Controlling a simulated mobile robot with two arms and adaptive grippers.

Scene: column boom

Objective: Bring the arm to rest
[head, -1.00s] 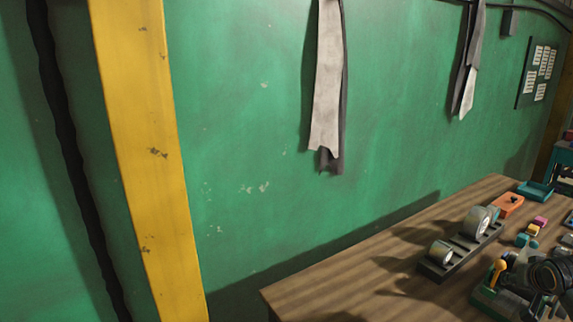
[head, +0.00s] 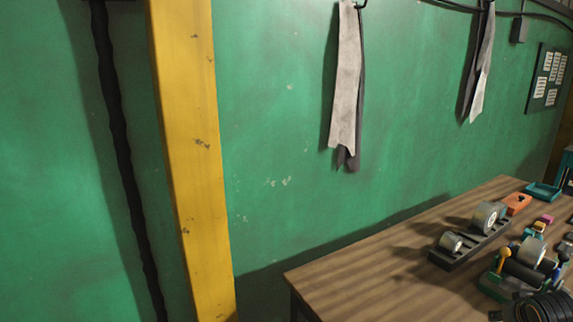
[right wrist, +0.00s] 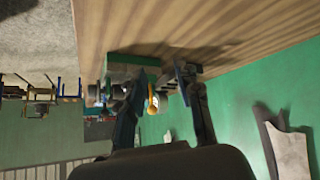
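My right gripper (right wrist: 159,80) shows in the right wrist view with its two dark fingers spread apart and nothing held between them. The green-based tape dispenser (right wrist: 132,62) with a yellow-orange handle shows beyond the fingers, apparently not gripped. In the head view the dispenser (head: 503,283) stands at the right of the wooden table, with a tape roll on it. The dark ribbed end of my right arm (head: 545,307) is at the bottom right corner, in front of the dispenser; its fingers are hard to make out there. My left gripper is in neither view.
The wooden table (head: 385,268) has a clear near-left part. A dark rack (head: 455,256) on it holds grey tape rolls. An orange block (head: 517,204) and a teal tray (head: 543,191) lie farther back. A yellow post (head: 190,150) and hanging grey strips (head: 345,85) are along the green wall.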

